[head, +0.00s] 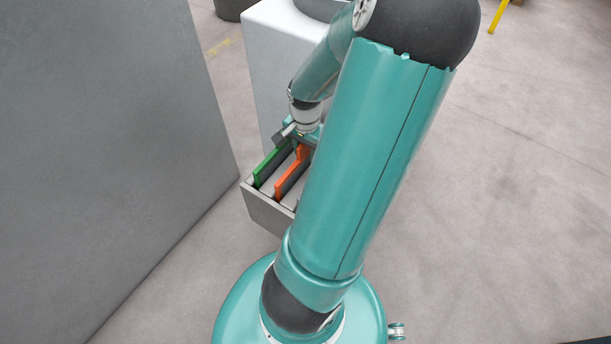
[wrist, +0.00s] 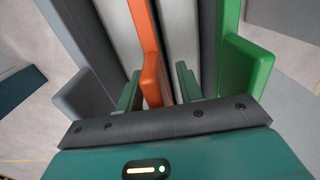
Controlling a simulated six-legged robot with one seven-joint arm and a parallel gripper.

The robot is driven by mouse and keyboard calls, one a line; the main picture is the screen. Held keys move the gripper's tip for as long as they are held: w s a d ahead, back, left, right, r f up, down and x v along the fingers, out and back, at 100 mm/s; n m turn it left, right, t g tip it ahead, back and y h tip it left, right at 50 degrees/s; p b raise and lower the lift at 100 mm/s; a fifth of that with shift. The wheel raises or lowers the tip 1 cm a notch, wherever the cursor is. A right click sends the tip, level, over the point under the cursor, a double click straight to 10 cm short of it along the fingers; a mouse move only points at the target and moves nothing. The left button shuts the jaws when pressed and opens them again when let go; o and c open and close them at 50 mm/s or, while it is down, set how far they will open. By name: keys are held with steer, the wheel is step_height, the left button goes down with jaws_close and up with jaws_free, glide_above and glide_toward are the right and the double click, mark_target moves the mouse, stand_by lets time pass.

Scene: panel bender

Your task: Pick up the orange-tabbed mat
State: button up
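The orange-tabbed mat (head: 290,176) stands on edge in a grey open-topped holder (head: 262,208). In the wrist view its orange tab (wrist: 148,50) runs up the middle of the picture. My gripper (wrist: 158,90) is open, with one finger on each side of the orange tab. A narrow gap shows beside the right finger; whether the left finger touches the tab I cannot tell. In the head view my gripper (head: 298,134) is over the far end of the holder, and my arm hides the holder's right part.
A green-tabbed mat (head: 266,167) stands left of the orange one in the same holder; its tab also shows in the wrist view (wrist: 247,68). A large grey panel (head: 100,130) rises at left. A white cabinet (head: 265,60) stands behind the holder. Open floor lies at right.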

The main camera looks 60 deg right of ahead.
steer(key=shift+f, duration=0.3)
jaws_close()
steer(key=shift+r, duration=0.1)
step_height(320, 180, up, 28)
stand_by(1.0)
